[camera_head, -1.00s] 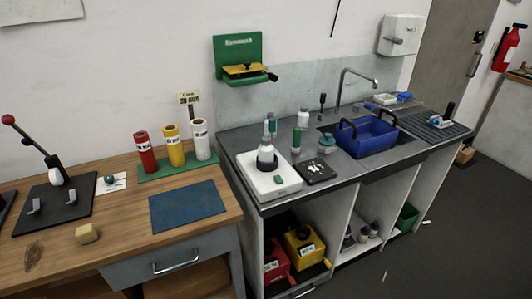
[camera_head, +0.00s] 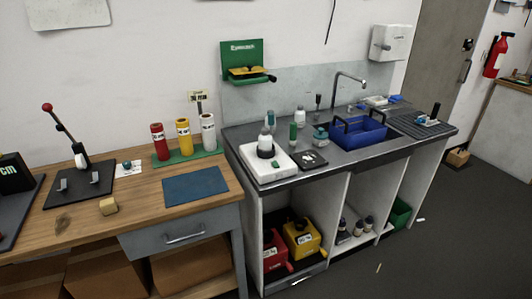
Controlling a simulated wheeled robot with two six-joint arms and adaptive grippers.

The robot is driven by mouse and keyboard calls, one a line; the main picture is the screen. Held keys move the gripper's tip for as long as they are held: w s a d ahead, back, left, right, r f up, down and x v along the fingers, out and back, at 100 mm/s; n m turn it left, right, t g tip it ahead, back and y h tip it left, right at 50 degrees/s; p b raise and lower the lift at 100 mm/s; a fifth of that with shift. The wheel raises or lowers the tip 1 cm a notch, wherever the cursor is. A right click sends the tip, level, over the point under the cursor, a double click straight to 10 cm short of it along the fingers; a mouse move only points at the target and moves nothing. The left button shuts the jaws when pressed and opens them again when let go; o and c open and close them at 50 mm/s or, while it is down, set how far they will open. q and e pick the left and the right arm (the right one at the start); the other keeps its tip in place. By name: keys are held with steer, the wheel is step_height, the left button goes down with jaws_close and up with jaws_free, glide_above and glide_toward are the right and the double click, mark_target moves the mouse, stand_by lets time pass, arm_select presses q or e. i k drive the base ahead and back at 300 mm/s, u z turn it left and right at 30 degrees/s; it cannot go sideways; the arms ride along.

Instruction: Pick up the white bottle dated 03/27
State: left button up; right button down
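A white bottle (camera_head: 208,133) stands upright on a green tray (camera_head: 206,151) on the wooden bench, right of a yellow bottle (camera_head: 184,137) and a red bottle (camera_head: 160,142). Its label print is too small to read, so I cannot tell its date. Other whitish bottles are by the sink: one with a clear-looking body (camera_head: 265,144) on a white square device (camera_head: 266,172), and a small one (camera_head: 300,117) near the wall. No gripper shows in the head view.
A blue mat (camera_head: 196,186) lies before the tray. A blue carrier (camera_head: 357,138) sits by the sink. Red (camera_head: 275,250) and yellow (camera_head: 301,237) containers are below the counter. Dark floor is free at right.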

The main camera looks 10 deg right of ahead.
mark_target(265, 140)
steer(key=z, duration=1.4)
steer(key=i, duration=1.7)
